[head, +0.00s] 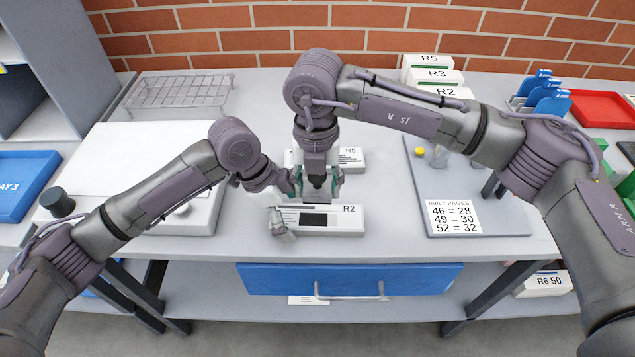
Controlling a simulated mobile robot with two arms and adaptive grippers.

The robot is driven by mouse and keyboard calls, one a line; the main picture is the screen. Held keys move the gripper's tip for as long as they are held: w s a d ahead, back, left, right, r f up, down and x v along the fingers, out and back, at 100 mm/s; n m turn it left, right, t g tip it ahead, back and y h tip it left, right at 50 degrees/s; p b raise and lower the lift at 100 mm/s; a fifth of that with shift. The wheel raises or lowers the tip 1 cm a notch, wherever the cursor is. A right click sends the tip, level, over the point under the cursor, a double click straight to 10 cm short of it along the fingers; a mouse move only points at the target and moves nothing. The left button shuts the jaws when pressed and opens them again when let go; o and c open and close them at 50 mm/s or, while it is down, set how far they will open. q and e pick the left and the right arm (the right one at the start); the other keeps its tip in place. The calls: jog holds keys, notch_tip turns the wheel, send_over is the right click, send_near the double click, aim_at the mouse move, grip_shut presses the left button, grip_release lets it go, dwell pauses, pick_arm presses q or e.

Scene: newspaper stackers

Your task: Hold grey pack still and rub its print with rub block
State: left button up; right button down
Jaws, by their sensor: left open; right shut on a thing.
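A pale grey-white pack marked R2 (345,222) lies flat near the table's front edge, with a dark rectangular print on its front part. My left gripper (284,207) is open at the pack's left end, with one finger low in front of that end. Whether it touches the pack I cannot tell. My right gripper (318,188) points down above the pack's back edge, shut on a small dark thing, likely the rub block, mostly hidden between the fingers. A second pack, marked R5 (350,156), lies behind, partly hidden by my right gripper.
A grey board with a page-count card (454,216) lies to the right, with a yellow knob (420,152). A wire rack (180,90) stands back left, and upright packs (430,75) at the back. A blue drawer (350,280) hangs below the table front.

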pick_arm(q)
jog(key=v, duration=0.7)
jog(key=shift+d, duration=0.15)
jog(key=shift+a+r, duration=0.35)
jog(key=shift+r, duration=0.1)
